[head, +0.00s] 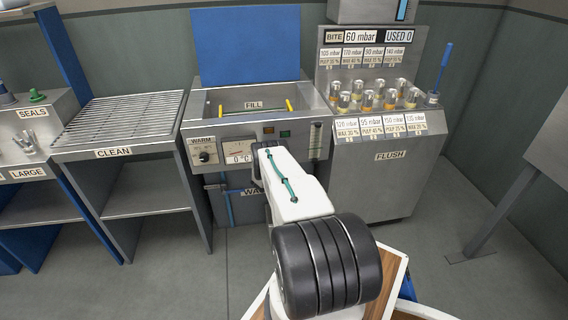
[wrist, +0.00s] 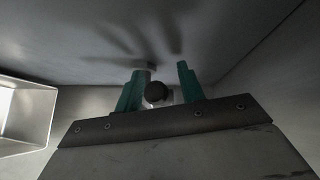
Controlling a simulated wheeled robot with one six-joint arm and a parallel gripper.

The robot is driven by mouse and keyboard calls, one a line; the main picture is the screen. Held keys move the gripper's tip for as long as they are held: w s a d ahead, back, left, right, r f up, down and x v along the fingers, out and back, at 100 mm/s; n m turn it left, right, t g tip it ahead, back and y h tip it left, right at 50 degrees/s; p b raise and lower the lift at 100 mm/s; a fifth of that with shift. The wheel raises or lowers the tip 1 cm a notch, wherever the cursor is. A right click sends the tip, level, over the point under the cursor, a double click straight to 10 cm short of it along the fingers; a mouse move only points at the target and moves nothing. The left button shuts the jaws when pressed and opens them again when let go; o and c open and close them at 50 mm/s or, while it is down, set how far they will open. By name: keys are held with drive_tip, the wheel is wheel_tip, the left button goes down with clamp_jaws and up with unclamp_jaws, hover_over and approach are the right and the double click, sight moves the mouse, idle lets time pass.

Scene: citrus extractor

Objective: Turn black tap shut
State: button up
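In the wrist view a small round black knob (wrist: 155,93), which looks like the black tap, sits between the two green fingers of my gripper (wrist: 160,88). The fingers stand apart on either side of it. There is a gap at the right finger; the knob is close to the left finger, and I cannot tell if they touch. A pale round piece shows just above the left finger. In the head view my arm reaches to the front of the FILL unit (head: 220,127) and hides the fingertips and the tap.
The WARM dial (head: 205,156) and temperature gauge (head: 239,153) are left of my arm. The FLUSH cabinet (head: 380,180) stands close on the right, the CLEAN rack (head: 122,118) on the left. In the wrist view a metal tray-like part (wrist: 25,115) is at left.

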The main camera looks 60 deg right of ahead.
drive_tip(key=shift+w+a, duration=0.1)
drive_tip(key=shift+a, duration=0.45)
drive_tip(key=a+r, duration=0.1)
drive_tip(key=a, duration=0.5)
drive_tip(key=shift+s+a, duration=0.3)
drive_tip(key=shift+s, duration=0.05)
